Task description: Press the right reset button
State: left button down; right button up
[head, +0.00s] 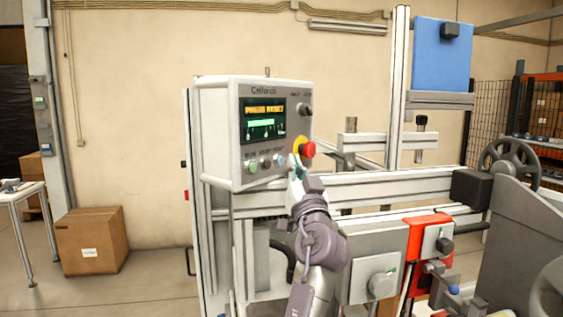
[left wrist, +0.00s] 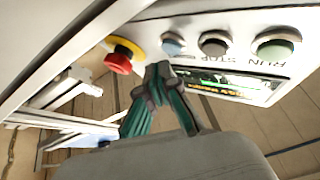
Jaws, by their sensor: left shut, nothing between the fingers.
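A grey control box (head: 216,130) carries a lit screen (head: 263,120) with orange text that seems to read "PRESS RESET". Below the screen is a row of buttons, with a green button (head: 252,168) at the left and a blue button (head: 278,160) at the right end. In the left wrist view the blue button (left wrist: 172,44) sits between a dark grey button (left wrist: 214,43) and the red stop knob (left wrist: 118,63). My left gripper (head: 294,164) is shut and empty, its fingertips (left wrist: 158,70) close to the blue button. I cannot tell whether they touch it. My right gripper is out of view.
The red stop knob (head: 307,150) on its yellow ring is very close to my left fingertips. A horizontal aluminium rail (head: 400,183) runs right of the box. A handwheel (head: 508,163) stands at the far right. A cardboard box (head: 91,241) is on the floor at left.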

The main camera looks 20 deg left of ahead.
pick_arm(q)
jog(key=shift+a, duration=0.15)
jog(key=shift+w+a, duration=0.1)
jog(key=shift+a, duration=0.2)
jog(key=shift+w+a+b, duration=0.15)
jog(key=shift+a+b, duration=0.2)
jog(key=shift+b, duration=0.1)
dwell(0.5)
dwell(0.4)
jog(key=shift+d+f+b, duration=0.15)
jog(key=shift+d+b, duration=0.2)
jog(key=shift+b, duration=0.1)
jog(key=shift+s+d, duration=0.25)
jog(key=shift+d, duration=0.15)
